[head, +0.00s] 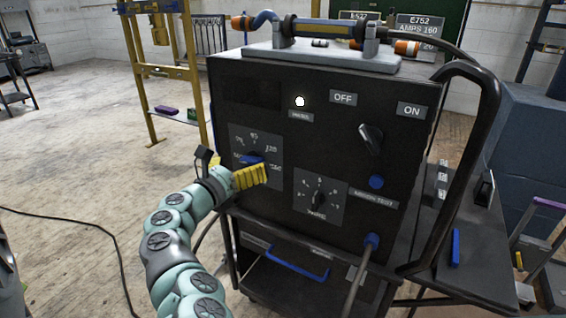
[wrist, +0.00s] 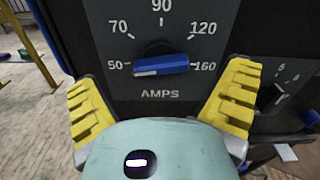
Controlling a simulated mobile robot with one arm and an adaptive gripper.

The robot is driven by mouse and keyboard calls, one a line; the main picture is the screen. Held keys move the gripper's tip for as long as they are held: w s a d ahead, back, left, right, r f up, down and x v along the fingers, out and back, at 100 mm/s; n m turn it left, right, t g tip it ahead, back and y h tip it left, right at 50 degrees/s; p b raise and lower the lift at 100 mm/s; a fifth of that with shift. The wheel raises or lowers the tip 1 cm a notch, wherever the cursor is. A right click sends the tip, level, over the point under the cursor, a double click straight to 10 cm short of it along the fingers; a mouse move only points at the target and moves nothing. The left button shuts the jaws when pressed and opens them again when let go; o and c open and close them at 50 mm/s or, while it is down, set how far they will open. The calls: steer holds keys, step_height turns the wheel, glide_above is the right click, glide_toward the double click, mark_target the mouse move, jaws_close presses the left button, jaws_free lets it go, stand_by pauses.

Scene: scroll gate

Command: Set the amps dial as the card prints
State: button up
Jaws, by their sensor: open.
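The amps dial is a blue bar knob (wrist: 161,65) on a dark plate printed 50, 70, 90, 120, 160 and AMPS. The knob lies nearly level, with a pale mark on its left part, toward 50. In the head view the knob (head: 251,159) is partly covered by my gripper (head: 250,177). My yellow-fingered gripper (wrist: 163,76) is open, one finger on each side of the knob and apart from it. A card (head: 416,29) at the back reads E752, AMPS 160, with a lower line ending in 20. A second card (head: 360,15) starting E52 is mostly hidden.
The black welder cabinet (head: 290,145) also carries a second dial (head: 319,198), a black OFF/ON switch (head: 371,138) and a blue button (head: 376,182). A torch with orange ends lies on top. A black bar handle (head: 470,150) stands at the right. A cable crosses the floor at left.

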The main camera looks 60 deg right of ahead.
mark_target(249, 161)
steer(key=shift+d+b, duration=0.35)
steer(key=shift+d, duration=1.3)
steer(key=shift+w, duration=0.15)
steer(key=c, duration=1.2)
